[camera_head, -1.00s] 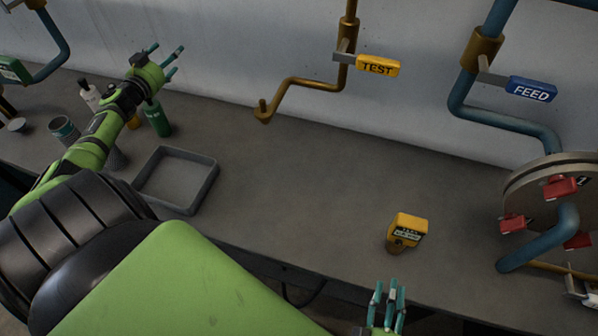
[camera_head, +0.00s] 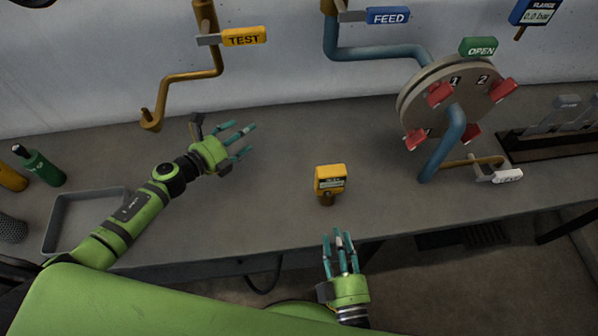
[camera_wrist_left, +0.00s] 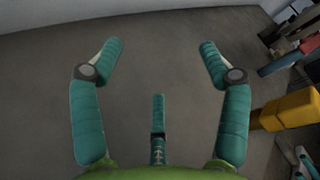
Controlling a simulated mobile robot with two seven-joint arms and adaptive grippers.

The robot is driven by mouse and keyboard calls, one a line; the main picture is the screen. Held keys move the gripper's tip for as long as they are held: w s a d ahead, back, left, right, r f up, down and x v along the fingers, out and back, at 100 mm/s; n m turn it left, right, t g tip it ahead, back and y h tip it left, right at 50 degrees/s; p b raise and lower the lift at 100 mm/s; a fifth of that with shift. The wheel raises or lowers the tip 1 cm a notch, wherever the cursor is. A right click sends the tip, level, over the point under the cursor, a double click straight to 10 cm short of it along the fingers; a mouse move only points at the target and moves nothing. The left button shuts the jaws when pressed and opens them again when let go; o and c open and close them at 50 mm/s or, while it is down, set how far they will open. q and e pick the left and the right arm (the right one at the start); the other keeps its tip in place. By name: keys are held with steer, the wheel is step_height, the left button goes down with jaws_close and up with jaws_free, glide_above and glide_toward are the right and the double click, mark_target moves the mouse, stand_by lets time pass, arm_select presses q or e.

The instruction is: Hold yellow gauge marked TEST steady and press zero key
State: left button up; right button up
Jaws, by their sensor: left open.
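The yellow gauge (camera_head: 330,179) stands upright on the grey bench, right of centre, with a dark display band on its face; its text is too small to read. A yellow handle marked TEST (camera_head: 244,37) is on the brass pipe at the wall. My left gripper (camera_head: 243,142) is open and empty above the bench, to the left of the gauge and apart from it. In the left wrist view the gauge (camera_wrist_left: 291,109) shows at the right edge, outside the fingers. My right gripper (camera_head: 341,245) is at the bench's front edge, below the gauge, fingers spread and empty.
A grey tray (camera_head: 62,222) and a green bottle (camera_head: 42,168) are at the left. A blue pipe with a FEED handle (camera_head: 388,16) and a round flange with red clamps (camera_head: 437,94) stand right of the gauge. The bench around the gauge is clear.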

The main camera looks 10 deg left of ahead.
mark_target(329, 176)
arm_select(q)
steer(key=s+d+r+m+g+h, duration=0.1)
steer(key=s+d+m+g+h, duration=0.3)
steer(key=d+m, duration=0.55)
steer(key=s+d+r+m+g+h, duration=0.1)
steer(key=s+d+m+g+h, duration=0.1)
steer(key=s+d+m+g, duration=0.55)
steer(key=w+d+t, duration=0.1)
steer(key=d, duration=0.1)
steer(key=w+d+f+m+t, duration=0.1)
steer(key=d, duration=0.1)
steer(key=w+d+m+t, duration=0.1)
steer(key=d, duration=0.2)
steer(key=shift+w+f, duration=0.25)
steer(key=shift+f, duration=0.15)
steer(key=c, duration=1.5)
arm_select(e)
jaws_close()
